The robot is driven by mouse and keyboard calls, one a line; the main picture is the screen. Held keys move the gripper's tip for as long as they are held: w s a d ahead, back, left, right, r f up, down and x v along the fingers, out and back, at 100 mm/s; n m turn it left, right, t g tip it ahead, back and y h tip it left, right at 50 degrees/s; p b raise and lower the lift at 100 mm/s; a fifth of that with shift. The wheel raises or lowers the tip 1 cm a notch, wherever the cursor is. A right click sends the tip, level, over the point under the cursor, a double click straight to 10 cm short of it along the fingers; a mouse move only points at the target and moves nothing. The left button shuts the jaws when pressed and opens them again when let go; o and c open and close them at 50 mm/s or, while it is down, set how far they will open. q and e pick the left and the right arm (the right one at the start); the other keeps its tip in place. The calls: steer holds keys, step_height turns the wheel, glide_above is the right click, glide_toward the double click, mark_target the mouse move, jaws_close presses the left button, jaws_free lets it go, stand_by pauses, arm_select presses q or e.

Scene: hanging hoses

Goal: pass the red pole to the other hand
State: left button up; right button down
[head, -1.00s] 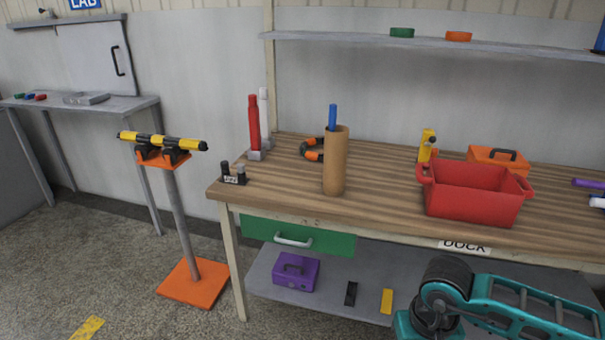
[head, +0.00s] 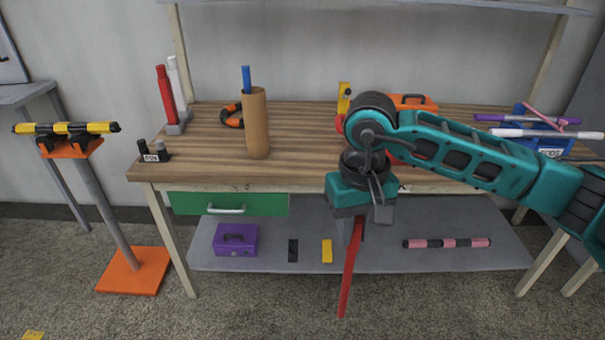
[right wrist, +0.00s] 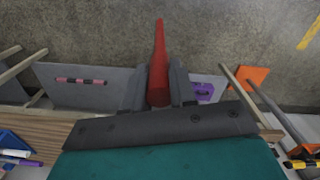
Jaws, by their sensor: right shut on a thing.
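My right gripper (head: 349,230) is in front of the workbench, pointing down. It is shut on the red pole (head: 348,275), which hangs below the fingers, slightly tilted, in front of the lower shelf. In the right wrist view the red pole (right wrist: 159,62) stands out between the two fingers of the right gripper (right wrist: 160,90), its far end free over the floor. The top of the pole is hidden by the gripper. My left gripper is not in view.
The workbench (head: 205,130) carries a brown tube (head: 257,125), an orange toolbox (head: 412,100) and another red cylinder (head: 166,95) upright at the back left. A stand with a yellow-black bar (head: 66,128) is at left.

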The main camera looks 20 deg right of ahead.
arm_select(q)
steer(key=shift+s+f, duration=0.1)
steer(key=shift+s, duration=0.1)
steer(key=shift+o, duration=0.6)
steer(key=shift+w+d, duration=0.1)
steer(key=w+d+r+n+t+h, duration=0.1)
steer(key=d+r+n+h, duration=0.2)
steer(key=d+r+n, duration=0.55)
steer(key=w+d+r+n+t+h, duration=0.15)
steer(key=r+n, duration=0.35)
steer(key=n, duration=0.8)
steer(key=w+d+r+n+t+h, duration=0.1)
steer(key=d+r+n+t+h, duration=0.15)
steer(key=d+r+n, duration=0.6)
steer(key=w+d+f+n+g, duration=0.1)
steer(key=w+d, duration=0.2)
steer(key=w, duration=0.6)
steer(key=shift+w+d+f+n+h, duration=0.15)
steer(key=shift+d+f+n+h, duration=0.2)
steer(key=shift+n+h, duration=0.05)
arm_select(e)
steer(key=a+r+n, duration=0.1)
steer(key=a+r, duration=0.3)
steer(key=a, duration=0.4)
steer(key=a+r+n, duration=0.1)
steer(key=a+r, duration=0.4)
steer(key=a, duration=0.3)
steer(key=shift+w+r, duration=0.15)
steer(key=shift+w, duration=0.25)
steer(key=shift+a, duration=0.1)
